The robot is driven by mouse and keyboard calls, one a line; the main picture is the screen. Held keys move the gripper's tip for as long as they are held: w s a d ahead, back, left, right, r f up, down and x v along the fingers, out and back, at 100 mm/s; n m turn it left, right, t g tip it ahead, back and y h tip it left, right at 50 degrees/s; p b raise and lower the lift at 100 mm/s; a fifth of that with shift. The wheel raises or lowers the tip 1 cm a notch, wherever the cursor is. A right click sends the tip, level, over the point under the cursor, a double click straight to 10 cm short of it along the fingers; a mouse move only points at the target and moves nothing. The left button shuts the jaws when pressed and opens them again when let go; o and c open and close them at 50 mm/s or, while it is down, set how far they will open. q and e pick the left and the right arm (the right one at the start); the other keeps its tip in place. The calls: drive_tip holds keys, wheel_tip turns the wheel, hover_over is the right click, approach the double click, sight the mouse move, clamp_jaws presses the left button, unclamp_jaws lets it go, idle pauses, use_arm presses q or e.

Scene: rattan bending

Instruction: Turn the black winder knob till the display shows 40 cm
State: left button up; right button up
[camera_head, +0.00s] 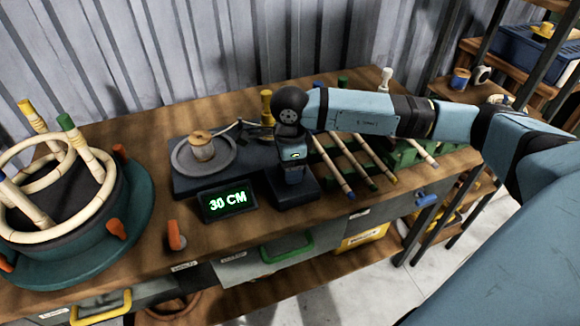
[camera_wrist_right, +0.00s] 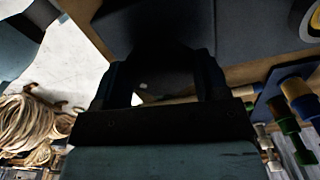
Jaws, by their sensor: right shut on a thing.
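The display (camera_head: 227,201) on the bench reads "30 CM" in green digits. It stands in front of a dark winder base with a round grey plate (camera_head: 184,158) and a pale spool. My right gripper (camera_head: 292,181) points down at the dark block (camera_head: 296,194) right of the display. In the right wrist view, the right gripper (camera_wrist_right: 165,75) has its two dark fingers on either side of a dark thing, which I take to be the black winder knob. The knob is mostly hidden by the gripper in the head view. My left gripper is not in view.
A teal round jig (camera_head: 130,222) with bent rattan rings and orange clamps stands at the left. An orange peg (camera_head: 175,236) is near the front edge. Several rattan rods (camera_head: 356,165) with coloured ends lie right of the gripper. Drawers sit below the bench top.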

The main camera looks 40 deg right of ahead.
drive_tip(key=shift+m, duration=1)
drive_tip(key=shift+w+d+m+b, duration=0.1)
drive_tip(key=shift+m+b, duration=0.4)
drive_tip(key=shift+m, duration=1.7)
drive_tip(key=o, duration=0.9)
drive_tip(key=shift+r, duration=0.15)
drive_tip(key=shift+r+p, duration=0.65)
drive_tip(key=shift+r, duration=6.15)
